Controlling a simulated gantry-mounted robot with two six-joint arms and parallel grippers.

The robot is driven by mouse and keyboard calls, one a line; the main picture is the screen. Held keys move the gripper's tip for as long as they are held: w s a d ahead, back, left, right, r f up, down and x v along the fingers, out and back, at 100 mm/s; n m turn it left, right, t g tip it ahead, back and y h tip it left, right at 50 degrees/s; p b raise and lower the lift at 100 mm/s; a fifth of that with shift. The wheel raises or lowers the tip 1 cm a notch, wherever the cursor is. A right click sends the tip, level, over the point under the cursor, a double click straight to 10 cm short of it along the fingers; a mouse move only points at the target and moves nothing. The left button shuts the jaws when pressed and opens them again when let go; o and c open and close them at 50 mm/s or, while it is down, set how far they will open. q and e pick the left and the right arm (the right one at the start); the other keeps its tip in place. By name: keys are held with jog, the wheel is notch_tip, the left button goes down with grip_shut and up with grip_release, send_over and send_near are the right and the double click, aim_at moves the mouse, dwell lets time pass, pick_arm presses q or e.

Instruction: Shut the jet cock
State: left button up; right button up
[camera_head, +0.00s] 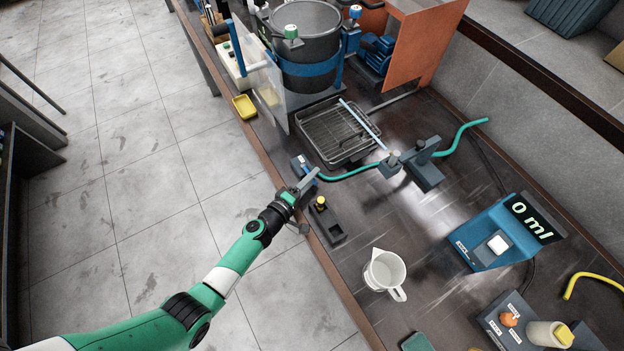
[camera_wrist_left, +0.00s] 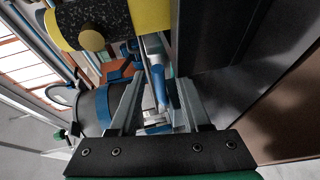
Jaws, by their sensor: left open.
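A small blue fitting (camera_head: 300,164), which looks like the jet cock, sits near the table's front edge at the end of a green hose (camera_head: 352,172). My left gripper (camera_head: 308,181) is at its near side, with the jaws apart. In the left wrist view a blue lever-like piece (camera_wrist_left: 159,86) and pale metal show between the open fingers. I cannot tell whether the fingers touch it. The lever's exact position is unclear in the head view. My right gripper is not in view.
A dark block with a yellow knob (camera_head: 320,203) stands close to my left gripper. A wire rack tray (camera_head: 338,132) and a grey tank (camera_head: 305,60) stand farther back. A white jug (camera_head: 384,270) and a blue display unit reading 0 ml (camera_head: 497,238) are to the right.

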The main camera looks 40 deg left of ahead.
pick_arm(q)
jog(key=shift+w, duration=0.3)
grip_shut()
dwell(1.2)
